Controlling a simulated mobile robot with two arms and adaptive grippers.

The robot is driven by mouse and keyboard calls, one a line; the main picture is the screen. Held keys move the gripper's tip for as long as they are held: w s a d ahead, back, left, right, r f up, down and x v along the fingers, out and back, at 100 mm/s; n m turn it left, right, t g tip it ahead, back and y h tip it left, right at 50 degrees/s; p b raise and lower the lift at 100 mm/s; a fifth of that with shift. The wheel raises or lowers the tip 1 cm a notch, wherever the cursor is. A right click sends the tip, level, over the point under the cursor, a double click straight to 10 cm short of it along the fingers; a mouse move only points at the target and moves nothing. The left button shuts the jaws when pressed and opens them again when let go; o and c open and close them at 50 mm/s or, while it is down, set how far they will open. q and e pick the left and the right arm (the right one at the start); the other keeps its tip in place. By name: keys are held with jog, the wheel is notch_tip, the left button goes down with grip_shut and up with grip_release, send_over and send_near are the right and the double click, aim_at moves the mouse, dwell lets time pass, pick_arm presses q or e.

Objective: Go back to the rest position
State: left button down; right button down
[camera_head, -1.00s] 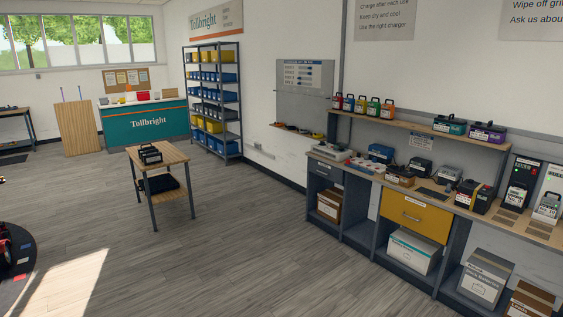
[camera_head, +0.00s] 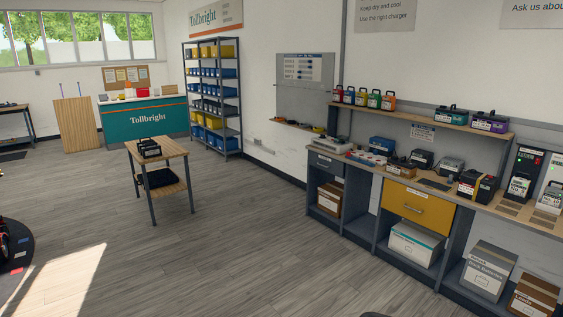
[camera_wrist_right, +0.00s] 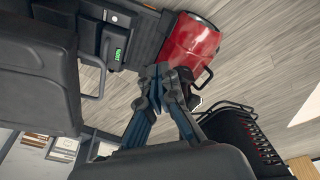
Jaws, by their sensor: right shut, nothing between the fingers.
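My right gripper (camera_wrist_right: 165,75) shows in the right wrist view, with its dark blue-grey fingers drawn together and nothing between them. It is in front of a glossy red part (camera_wrist_right: 192,45) and a dark panel with a small green display (camera_wrist_right: 117,54); I cannot tell whether they touch. In the head view neither gripper shows. A small dark shape at that view's bottom edge is too cropped to tell. My left gripper is out of view.
A small wooden table (camera_head: 172,182) with a black battery (camera_head: 149,148) stands mid-floor. A long workbench (camera_head: 360,170) with batteries and a yellow drawer (camera_head: 418,206) lines the right wall. A shelf rack (camera_head: 239,110) and teal counter (camera_head: 118,124) stand behind.

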jog(key=s+d+f+b, duration=0.1)
jog(key=s+f+b, duration=0.1)
jog(key=s+f, duration=0.6)
jog(key=s+d+f+g+b, duration=0.1)
jog(key=s+d+f+b, duration=0.1)
jog(key=s+f, duration=0.6)
notch_tip(320, 180, down, 6)
jog(key=shift+s+r+b, duration=0.2)
jog(key=shift+b, duration=0.55)
